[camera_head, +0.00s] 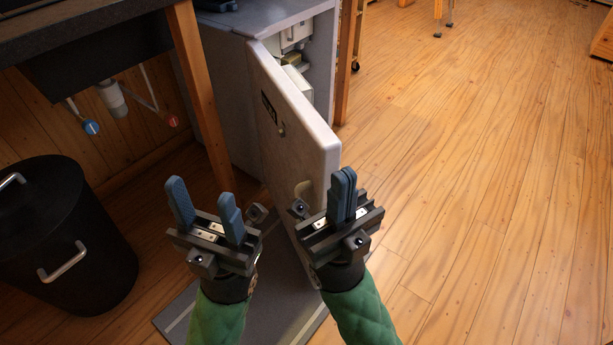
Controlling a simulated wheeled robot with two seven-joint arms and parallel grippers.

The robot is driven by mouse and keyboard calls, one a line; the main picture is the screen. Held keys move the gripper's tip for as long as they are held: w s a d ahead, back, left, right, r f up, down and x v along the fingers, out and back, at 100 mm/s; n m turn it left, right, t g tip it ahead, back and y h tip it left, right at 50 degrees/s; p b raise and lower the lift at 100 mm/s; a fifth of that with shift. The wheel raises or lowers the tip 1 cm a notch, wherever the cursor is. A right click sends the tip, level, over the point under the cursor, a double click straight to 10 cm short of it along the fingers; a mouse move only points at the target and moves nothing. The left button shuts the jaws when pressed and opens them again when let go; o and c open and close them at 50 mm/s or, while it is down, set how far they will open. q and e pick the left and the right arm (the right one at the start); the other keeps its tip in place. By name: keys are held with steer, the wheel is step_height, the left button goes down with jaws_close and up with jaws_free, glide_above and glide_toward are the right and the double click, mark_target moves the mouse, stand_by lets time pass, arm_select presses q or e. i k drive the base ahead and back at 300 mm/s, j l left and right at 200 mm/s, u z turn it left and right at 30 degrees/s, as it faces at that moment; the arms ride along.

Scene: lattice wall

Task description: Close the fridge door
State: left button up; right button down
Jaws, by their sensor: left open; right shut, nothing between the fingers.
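My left gripper (205,205) is open and empty, to the left of the door's lower part. My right gripper (342,195) is shut and empty, in front of the door's near edge and overlapping it in the picture. I cannot tell whether it touches the door. The lower door is partly hidden by my grippers.
A black bin (65,235) with metal handles stands at the left. A dark counter (75,25) with a wooden leg (200,100) is left of the fridge. A grey mat (185,315) lies below my grippers. The wooden floor (480,180) at the right is clear.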

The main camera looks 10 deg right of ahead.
mark_target(301, 163)
steer(key=k+l+z, duration=0.1)
steer(key=k, duration=0.4)
steer(key=k+l+z, duration=0.15)
steer(key=k+l, duration=0.2)
steer(key=k, duration=0.1)
